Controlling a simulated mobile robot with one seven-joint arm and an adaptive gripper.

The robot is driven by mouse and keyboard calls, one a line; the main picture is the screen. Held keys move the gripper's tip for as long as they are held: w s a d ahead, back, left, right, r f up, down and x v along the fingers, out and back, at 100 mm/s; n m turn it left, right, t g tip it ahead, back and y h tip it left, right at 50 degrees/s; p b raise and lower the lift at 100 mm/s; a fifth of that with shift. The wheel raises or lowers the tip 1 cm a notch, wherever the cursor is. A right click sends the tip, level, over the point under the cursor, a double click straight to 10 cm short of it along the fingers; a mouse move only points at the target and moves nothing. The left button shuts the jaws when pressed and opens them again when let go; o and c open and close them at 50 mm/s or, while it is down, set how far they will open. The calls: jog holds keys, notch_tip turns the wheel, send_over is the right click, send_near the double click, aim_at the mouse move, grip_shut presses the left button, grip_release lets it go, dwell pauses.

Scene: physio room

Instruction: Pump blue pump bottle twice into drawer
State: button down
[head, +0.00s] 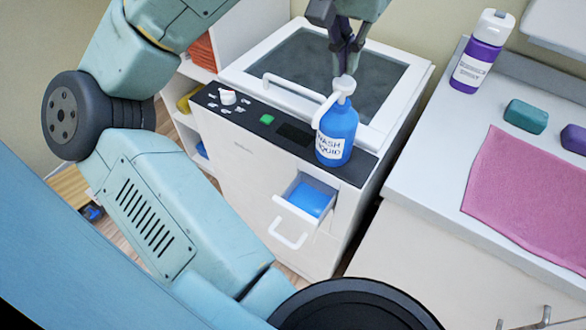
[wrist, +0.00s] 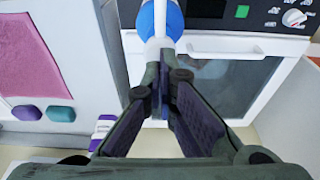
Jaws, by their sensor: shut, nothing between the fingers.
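The blue pump bottle (head: 336,135) stands upright on the black control panel strip of the washing machine. Its label reads "wash liquid" and its white pump head (head: 343,86) has a spout pointing toward the front left. The drawer (head: 306,198) below it is pulled open, with a blue inside. My gripper (head: 345,68) is shut and empty, pointing down just above the pump head. In the wrist view my gripper (wrist: 160,110) has its fingers together, and the blue bottle (wrist: 160,18) shows at the top edge. Whether the fingertips touch the pump head cannot be told.
The washing machine (head: 228,160) has a dark glass lid with a white handle and a dial. Shelves (head: 180,120) stand left.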

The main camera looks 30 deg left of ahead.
aim_at(345, 80)
jog(key=shift+f, duration=0.2)
jog(key=shift+f+b, duration=0.8)
jog(key=shift+f, duration=0.6)
jog(key=shift+r+p, duration=1.65)
jog(key=shift+p, duration=0.35)
notch_tip(345, 80, up, 6)
jog(key=shift+f+p, duration=0.1)
jog(key=shift+p, duration=0.25)
